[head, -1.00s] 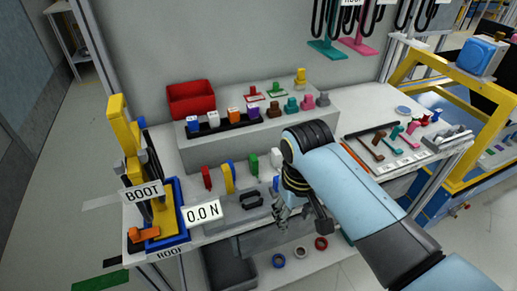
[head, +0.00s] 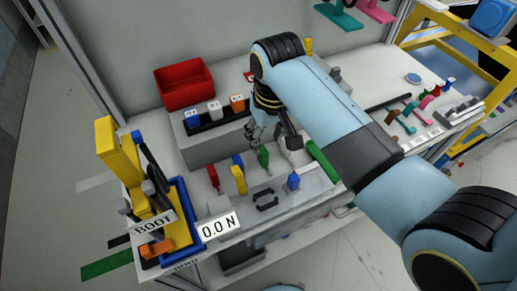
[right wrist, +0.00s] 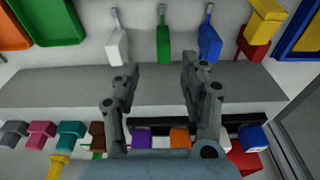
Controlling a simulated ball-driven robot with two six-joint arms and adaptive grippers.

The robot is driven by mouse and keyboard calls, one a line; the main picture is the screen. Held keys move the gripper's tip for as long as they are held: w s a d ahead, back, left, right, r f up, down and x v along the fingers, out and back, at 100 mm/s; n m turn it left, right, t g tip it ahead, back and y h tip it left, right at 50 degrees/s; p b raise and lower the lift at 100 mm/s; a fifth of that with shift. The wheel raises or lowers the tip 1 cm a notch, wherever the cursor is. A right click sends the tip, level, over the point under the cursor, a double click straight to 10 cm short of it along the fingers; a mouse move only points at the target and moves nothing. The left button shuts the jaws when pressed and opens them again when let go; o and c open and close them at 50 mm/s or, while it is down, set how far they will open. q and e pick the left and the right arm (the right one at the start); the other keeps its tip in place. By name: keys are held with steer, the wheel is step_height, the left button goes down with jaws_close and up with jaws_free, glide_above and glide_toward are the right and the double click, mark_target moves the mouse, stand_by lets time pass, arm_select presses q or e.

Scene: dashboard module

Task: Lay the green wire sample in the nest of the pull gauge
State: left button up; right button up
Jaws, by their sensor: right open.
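In the right wrist view the green sample (right wrist: 163,44) has a metal tip and lies between a white and a blue one. My right gripper (head: 270,146) is open above it; in the wrist view the fingertips (right wrist: 160,68) are apart, with the green sample in line with the gap, apparently unheld. The pull gauge shows a 0.0 N display (head: 217,227) at the bench front, beside a grey body with dark brackets (head: 266,199). Its nest is not clearly distinguishable. My left gripper is not in view.
A grey step (head: 200,148) with coloured blocks and a red bin (head: 184,87) are behind. The yellow BOOT fixture (head: 119,148) stands at left.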

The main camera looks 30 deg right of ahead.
mark_target(263, 150)
step_height(263, 150, down, 3)
steer(key=shift+r, duration=0.1)
steer(key=f, duration=0.5)
steer(key=shift+w+a+f, duration=0.1)
steer(key=shift+w+a, duration=0.1)
steer(key=shift+w, duration=0.15)
steer(key=shift+c, duration=1.6)
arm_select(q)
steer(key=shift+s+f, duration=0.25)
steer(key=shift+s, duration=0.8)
arm_select(e)
jaws_close()
